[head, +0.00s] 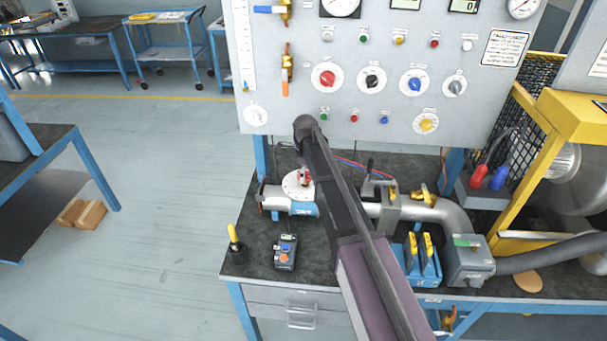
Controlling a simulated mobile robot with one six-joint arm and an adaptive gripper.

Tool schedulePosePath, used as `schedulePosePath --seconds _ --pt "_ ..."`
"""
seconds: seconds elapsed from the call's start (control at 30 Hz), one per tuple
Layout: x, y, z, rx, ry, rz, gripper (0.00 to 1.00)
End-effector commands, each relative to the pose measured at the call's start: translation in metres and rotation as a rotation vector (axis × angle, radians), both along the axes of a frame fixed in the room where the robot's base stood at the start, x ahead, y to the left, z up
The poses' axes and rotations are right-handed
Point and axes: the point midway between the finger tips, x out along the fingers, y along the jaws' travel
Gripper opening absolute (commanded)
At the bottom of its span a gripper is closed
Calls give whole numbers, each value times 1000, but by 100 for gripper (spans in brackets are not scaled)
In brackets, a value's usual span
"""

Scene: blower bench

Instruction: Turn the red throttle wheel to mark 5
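A white round dial plate (292,188) sits on top of the silver and blue blower pipe on the bench. A small red part (306,178) shows on it, which may be the throttle wheel; its mark numbers are too small to read. My arm comes in from the lower right, and its dark far end is above and behind this plate. My gripper seems to be near the plate, largely hidden by my arm; its fingers cannot be made out. A red knob (327,78) on a white dial also sits on the upright panel.
The grey panel (290,105) carries several coloured knobs, buttons and gauges. Blue and yellow blocks (425,260) and a yellow guard frame (545,140) stand at the right. Floor at left is largely clear.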

Motion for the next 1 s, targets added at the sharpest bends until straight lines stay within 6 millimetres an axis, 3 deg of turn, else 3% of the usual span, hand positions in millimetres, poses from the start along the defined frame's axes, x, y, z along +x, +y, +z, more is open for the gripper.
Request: schedulePosePath --seconds 0.03,0.2,0.27,0.67,1.0 --pt "0 0 0 0 0 0 76" --pt "0 0 0 0 0 0 31" --pt "1 10 0 0 0 5 31" --pt "0 0 0 0 0 58 31" --pt "-1 -1 0 -2 0 268 31"
